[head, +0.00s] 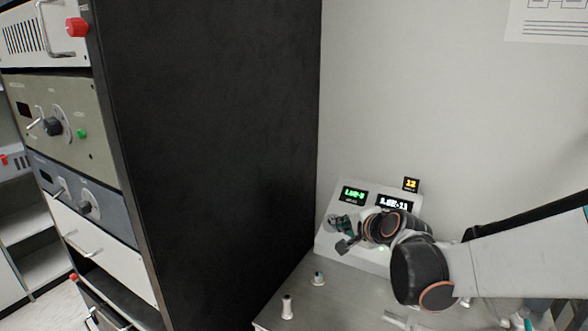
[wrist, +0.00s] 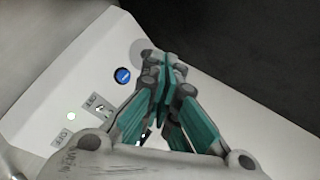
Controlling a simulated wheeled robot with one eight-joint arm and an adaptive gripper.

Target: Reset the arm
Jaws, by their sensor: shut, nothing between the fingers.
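My gripper (head: 345,232) is in front of the white control panel (head: 333,242) at the centre right of the head view, with the arm reaching in from the right edge. In the wrist view my gripper (wrist: 162,62) shows teal finger pads closed together, with nothing between them. Its fingertips are close to the white panel (wrist: 75,60) there; I cannot tell whether they touch it. Part of the panel's front is hidden behind the wrist and fingers.
The panel has a lit green display (head: 353,195) and a small orange display (head: 411,184). A tall black rack (head: 215,150) stands to the left. Small bottles (head: 287,307) stand on the grey bench (head: 300,285). A blue round button (wrist: 122,75) is beside the fingers.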

